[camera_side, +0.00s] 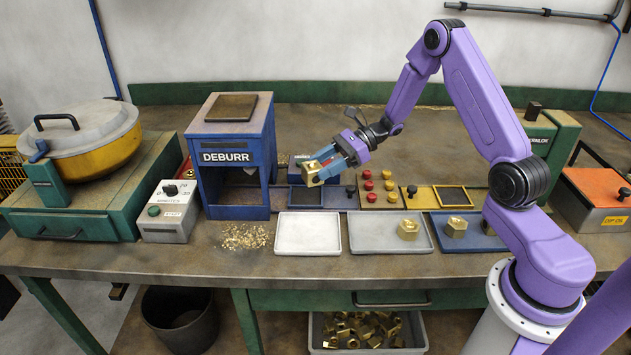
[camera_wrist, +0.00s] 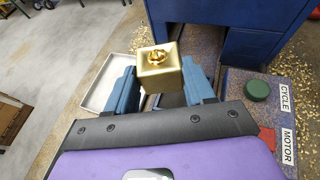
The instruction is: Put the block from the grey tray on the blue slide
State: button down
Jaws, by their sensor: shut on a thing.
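My gripper (camera_side: 324,168) is shut on a brass block (camera_side: 311,174), held in the air above the blue slide. The blue slide (camera_side: 334,208) has a square frame on its left and a black knob on its right, and its frame looks empty. In the wrist view the block (camera_wrist: 158,78) sits between my two blue fingers (camera_wrist: 160,90), with a round brass feature on its upper face. The grey tray (camera_side: 366,246) holds one brass block (camera_side: 408,229) near its right side. My fingers partly cover the slide in the wrist view.
The blue DEBURR machine (camera_side: 232,172) stands just left of the slide. An empty white tray (camera_side: 307,235) lies in front. A blue tray (camera_side: 480,243) with a brass part (camera_side: 456,227) and a yellow slide (camera_side: 427,199) are to the right.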

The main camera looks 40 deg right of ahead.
jog(key=w+f, duration=0.2)
jog(key=f, duration=0.1)
jog(key=shift+w+d, duration=0.1)
jog(key=shift+w, duration=0.3)
jog(key=shift+w+f, duration=0.2)
jog(key=shift+f, duration=1.6)
jog(key=shift+f, duration=0.1)
jog(key=shift+c, duration=2)
grip_release()
